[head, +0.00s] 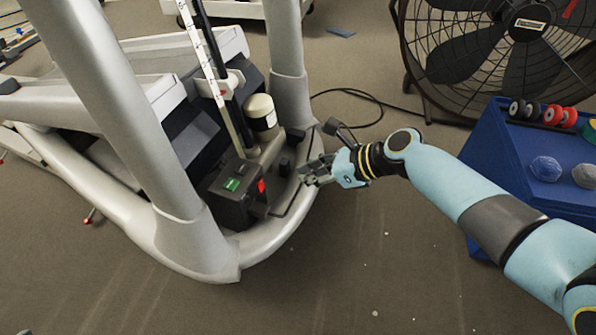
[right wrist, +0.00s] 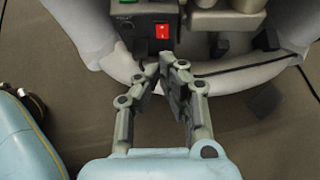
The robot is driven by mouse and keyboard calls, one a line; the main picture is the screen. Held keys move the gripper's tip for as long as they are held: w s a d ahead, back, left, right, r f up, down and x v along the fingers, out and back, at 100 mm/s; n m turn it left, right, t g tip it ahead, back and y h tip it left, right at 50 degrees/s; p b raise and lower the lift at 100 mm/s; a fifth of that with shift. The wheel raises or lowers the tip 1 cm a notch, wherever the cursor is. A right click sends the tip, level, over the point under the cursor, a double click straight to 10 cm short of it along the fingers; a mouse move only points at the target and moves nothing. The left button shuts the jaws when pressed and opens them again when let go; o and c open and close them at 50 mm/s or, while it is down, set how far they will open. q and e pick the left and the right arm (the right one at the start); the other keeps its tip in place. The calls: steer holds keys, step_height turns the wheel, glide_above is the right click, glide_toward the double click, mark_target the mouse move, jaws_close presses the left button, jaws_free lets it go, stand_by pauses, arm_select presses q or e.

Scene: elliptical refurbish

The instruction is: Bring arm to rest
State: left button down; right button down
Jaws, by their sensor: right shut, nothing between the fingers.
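My right arm (head: 455,190) reaches in from the right in the head view. Its gripper (head: 307,172) is beside the front base of a grey elliptical machine (head: 180,220), near a black box (head: 232,193) with a green label and a red switch. In the right wrist view the gripper (right wrist: 166,68) has its fingertips together with nothing between them. The red switch (right wrist: 162,31) shows just beyond the fingertips, with a gap that I cannot judge. My left gripper is in neither view.
A black cable (head: 360,95) lies on the floor. The carpet (head: 370,270) in front is mostly clear.

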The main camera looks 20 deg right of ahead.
steer(key=shift+s+d+r, duration=0.3)
steer(key=shift+r, duration=0.15)
